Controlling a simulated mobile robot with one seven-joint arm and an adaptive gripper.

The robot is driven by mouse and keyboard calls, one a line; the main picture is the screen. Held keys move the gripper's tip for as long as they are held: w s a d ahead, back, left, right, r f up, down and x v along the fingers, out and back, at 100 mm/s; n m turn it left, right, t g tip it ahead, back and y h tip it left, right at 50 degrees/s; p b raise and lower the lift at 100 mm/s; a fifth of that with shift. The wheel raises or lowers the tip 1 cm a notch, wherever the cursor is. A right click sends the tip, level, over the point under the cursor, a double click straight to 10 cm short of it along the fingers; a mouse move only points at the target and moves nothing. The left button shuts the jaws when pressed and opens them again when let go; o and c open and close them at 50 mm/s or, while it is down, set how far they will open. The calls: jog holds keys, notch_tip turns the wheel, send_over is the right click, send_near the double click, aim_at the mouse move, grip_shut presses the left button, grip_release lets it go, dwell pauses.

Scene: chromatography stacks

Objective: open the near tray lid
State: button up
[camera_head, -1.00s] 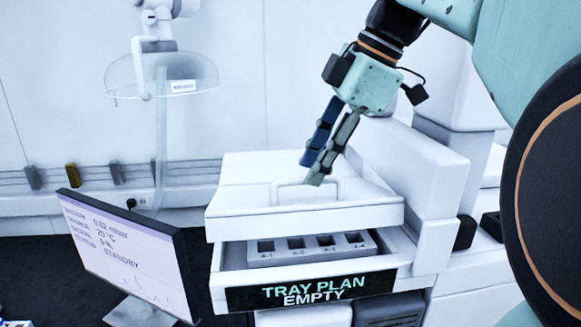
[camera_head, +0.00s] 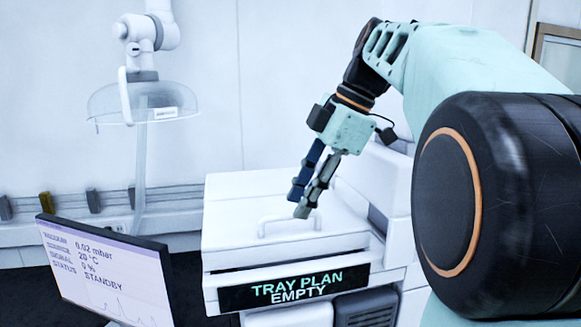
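The near tray lid (camera_head: 345,217) is a white, flat cover with a raised bar handle (camera_head: 272,220) near its front. It lies almost level over the tray, with a narrow dark gap under its front edge toward the right. The tray's inside is hidden. My gripper (camera_head: 298,206) points down at the right part of the handle, one finger dark blue and one grey. The grey fingertip overlaps the handle in the picture; I cannot tell whether it touches. The fingers are close together, and I cannot tell whether anything is between them.
A front label (camera_head: 294,288) reads "TRAY PLAN EMPTY". A monitor (camera_head: 95,268) showing "STANDBY" stands at the lower left. A clear dome on a white arm (camera_head: 143,103) hangs at the back left. White housing (camera_head: 379,180) stands close behind and right of the lid.

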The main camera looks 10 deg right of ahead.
jog(key=s+d+r+m, duration=0.1)
jog(key=s+d+r, duration=0.1)
jog(key=d+r, duration=0.2)
jog(key=v, duration=0.2)
jog(key=shift+s+r+p, duration=0.2)
jog(key=shift+r+p, duration=0.1)
jog(key=shift+p, duration=0.05)
jog(key=shift+a, duration=0.15)
